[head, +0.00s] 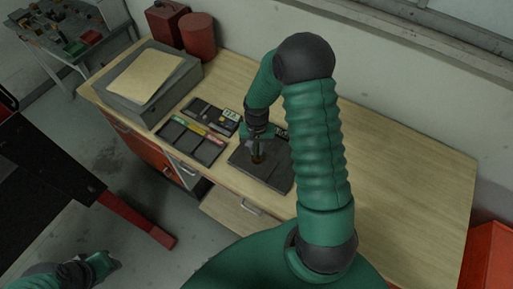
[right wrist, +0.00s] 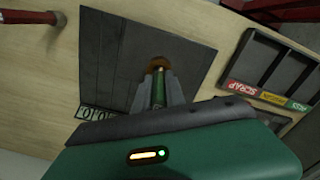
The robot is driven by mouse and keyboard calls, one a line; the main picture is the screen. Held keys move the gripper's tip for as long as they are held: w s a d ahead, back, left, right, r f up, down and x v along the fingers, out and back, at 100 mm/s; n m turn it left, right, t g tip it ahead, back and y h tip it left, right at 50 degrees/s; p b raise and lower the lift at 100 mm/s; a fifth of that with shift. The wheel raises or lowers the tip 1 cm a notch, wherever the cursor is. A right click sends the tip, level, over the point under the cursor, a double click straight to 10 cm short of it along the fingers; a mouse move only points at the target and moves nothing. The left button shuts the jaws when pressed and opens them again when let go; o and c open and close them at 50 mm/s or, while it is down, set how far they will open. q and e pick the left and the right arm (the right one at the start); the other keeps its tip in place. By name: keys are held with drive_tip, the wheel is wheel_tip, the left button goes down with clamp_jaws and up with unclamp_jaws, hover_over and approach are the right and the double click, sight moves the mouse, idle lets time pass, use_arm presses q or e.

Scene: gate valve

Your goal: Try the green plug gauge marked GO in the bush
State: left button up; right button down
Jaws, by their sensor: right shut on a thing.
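My right gripper (head: 257,146) points down over a dark plate (head: 273,176) on the wooden bench. In the right wrist view its two grey fingers (right wrist: 158,98) are shut on a slim green plug gauge (right wrist: 158,90). The bronze bush (right wrist: 158,64) is at the far end of the gauge, and it also shows in the head view (head: 258,158) just below the fingers. The gauge's tip meets the bush; I cannot tell how deep it sits. Its GO mark is not readable. My left gripper (head: 95,268) is low at the bottom left, away from the bench; its jaws are unclear.
A black sorting tray (head: 190,142) with red, yellow and green labels lies left of the plate; one label reads SCRAP. Behind it are a dark holder (head: 211,116) and a grey box (head: 151,80) with paper. Red containers (head: 198,36) stand at the back. The bench's right side is clear.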

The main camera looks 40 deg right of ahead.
drive_tip(key=shift+r+p, duration=2.85)
drive_tip(key=shift+r, duration=0.7)
drive_tip(key=shift+f, duration=0.2)
